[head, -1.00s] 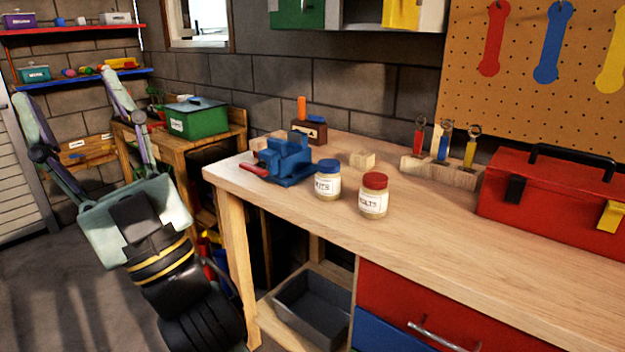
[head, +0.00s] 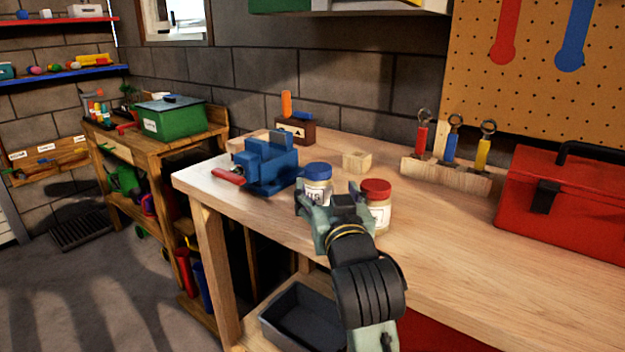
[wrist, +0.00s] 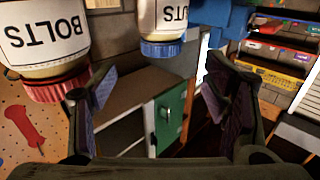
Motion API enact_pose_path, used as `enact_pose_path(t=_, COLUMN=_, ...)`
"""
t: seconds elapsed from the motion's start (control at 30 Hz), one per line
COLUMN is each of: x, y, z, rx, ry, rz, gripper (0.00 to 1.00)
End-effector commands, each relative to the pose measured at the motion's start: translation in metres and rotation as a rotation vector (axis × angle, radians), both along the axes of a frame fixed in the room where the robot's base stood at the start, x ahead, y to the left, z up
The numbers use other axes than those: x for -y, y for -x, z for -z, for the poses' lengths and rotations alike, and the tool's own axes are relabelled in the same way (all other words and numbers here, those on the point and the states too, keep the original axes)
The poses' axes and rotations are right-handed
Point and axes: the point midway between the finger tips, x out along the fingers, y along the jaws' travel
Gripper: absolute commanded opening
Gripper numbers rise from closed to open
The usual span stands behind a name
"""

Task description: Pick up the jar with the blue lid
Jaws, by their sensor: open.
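The jar with the blue lid (head: 317,174) stands upright on the workbench, pale with a white label. In the wrist view it appears upside down (wrist: 161,22), with its label partly cut off by the top edge. My gripper (head: 335,203) is in front of the jar and hides its lower part in the head view. In the wrist view my gripper (wrist: 160,88) is open and empty, with the jar beyond the fingertips and sideways between them. I see no contact with the jar.
A jar with a red lid (head: 376,190), labelled BOLTS in the wrist view (wrist: 45,35), stands close on the right, near a finger. A blue vise (head: 268,165) is close on the left. A wooden block (head: 357,161) lies behind. The bench top (head: 470,240) is clear at front right.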

Motion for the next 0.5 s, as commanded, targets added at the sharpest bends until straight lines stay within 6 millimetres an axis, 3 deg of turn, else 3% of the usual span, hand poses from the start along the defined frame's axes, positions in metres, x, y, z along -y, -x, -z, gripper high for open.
enact_pose_path(t=0.03, x=0.0, y=-0.004, z=-0.008, rx=-0.007, ry=-0.003, rz=-0.001, gripper=0.69)
enact_pose_path(t=0.37, x=-0.004, y=-0.018, z=-0.006, rx=-0.003, ry=-0.001, rz=0.002, gripper=0.69)
enact_pose_path(t=0.5, x=-0.008, y=-0.037, z=-0.001, rx=0.0, ry=0.001, rz=0.0, gripper=0.69)
